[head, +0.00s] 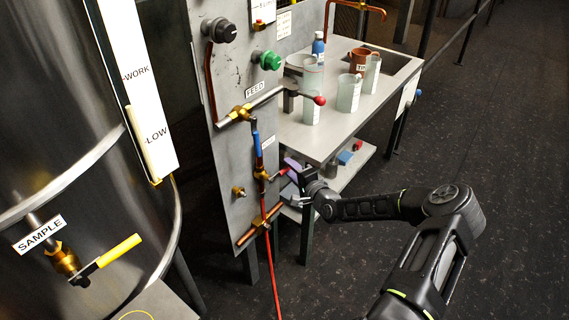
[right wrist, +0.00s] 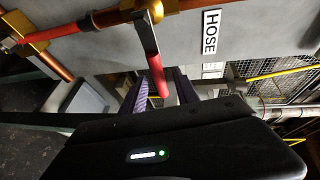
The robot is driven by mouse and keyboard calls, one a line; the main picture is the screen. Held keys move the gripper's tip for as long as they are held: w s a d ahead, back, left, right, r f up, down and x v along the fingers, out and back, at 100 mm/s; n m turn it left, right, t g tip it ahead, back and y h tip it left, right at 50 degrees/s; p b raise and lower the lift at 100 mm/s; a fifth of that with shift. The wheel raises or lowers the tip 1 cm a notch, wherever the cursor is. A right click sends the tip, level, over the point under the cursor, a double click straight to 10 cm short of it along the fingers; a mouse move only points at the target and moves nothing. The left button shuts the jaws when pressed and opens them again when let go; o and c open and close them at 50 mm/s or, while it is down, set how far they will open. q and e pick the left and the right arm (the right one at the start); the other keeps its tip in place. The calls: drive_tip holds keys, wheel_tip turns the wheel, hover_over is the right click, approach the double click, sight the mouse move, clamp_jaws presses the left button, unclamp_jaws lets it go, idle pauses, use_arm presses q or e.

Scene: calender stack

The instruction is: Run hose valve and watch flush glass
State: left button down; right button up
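The hose valve (head: 262,175) sits low on the grey panel, and its brass body also shows in the right wrist view (right wrist: 140,14) beside the HOSE label (right wrist: 210,32). Its lever has a red grip (right wrist: 156,76). My right gripper (head: 291,182) is at this lever. In the right wrist view its two purple-padded fingers (right wrist: 160,92) stand on either side of the red grip, with gaps showing, so it looks open around the grip. A clear tall glass (head: 311,90) stands at the bench's near edge; I cannot tell if it is the flush glass. My left gripper is out of view.
A bench (head: 345,136) behind the panel carries clear beakers (head: 349,93), a brown mug (head: 359,61) and a blue bottle (head: 318,47). A steel tank (head: 60,150) with a yellow-handled SAMPLE valve (head: 118,250) fills the left.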

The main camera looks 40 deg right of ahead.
drive_tip(key=x, duration=0.4)
drive_tip(key=shift+w+f, duration=0.1)
drive_tip(key=shift+w, duration=0.3)
drive_tip(key=shift+c, duration=0.3)
clamp_jaws()
idle(0.8)
